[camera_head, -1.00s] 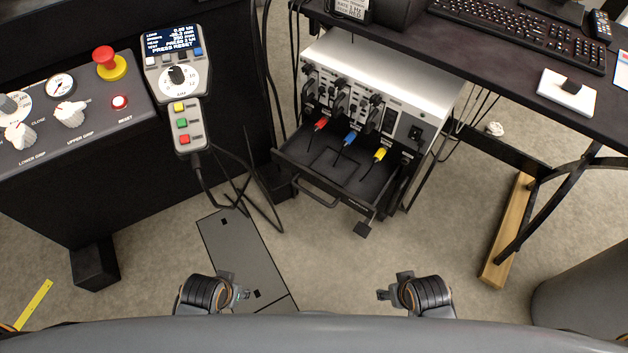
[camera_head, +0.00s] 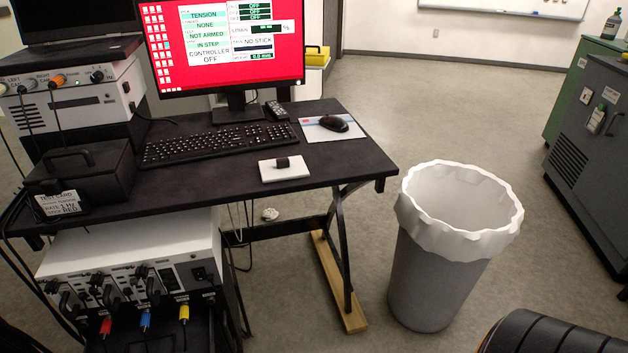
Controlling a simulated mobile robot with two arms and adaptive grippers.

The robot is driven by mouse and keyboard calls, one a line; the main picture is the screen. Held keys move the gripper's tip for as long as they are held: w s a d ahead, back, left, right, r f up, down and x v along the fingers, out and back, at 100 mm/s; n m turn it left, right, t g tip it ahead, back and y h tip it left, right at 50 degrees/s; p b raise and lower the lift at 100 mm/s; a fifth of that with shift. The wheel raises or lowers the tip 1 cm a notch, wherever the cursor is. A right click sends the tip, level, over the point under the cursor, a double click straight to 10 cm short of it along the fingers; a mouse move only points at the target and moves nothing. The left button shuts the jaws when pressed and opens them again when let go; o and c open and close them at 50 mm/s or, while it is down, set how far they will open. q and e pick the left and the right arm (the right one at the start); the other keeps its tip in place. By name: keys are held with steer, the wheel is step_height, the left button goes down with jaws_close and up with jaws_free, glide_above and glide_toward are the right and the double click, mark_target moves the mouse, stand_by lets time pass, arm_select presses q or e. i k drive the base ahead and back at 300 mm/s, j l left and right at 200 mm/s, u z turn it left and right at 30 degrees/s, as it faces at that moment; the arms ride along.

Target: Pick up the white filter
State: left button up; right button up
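I cannot tell for sure which thing is the white filter. A flat white square piece (camera_head: 283,175) with a small black block on it lies near the front edge of the black desk (camera_head: 340,178). A small crumpled white thing (camera_head: 270,214) lies on the floor below the desk, behind its crossbar. Neither gripper's fingers show now. Only a dark ribbed part, which looks like part of my arm, shows at the bottom right.
A keyboard (camera_head: 220,142), a mouse (camera_head: 334,123) and a red-screened monitor (camera_head: 215,45) stand on the desk. A grey bin (camera_head: 430,280) with a white liner (camera_head: 490,243) stands right of the desk. A wooden foot (camera_head: 338,285) lies under the desk.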

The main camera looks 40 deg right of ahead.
mark_target(292, 167)
steer(key=z, duration=0.95)
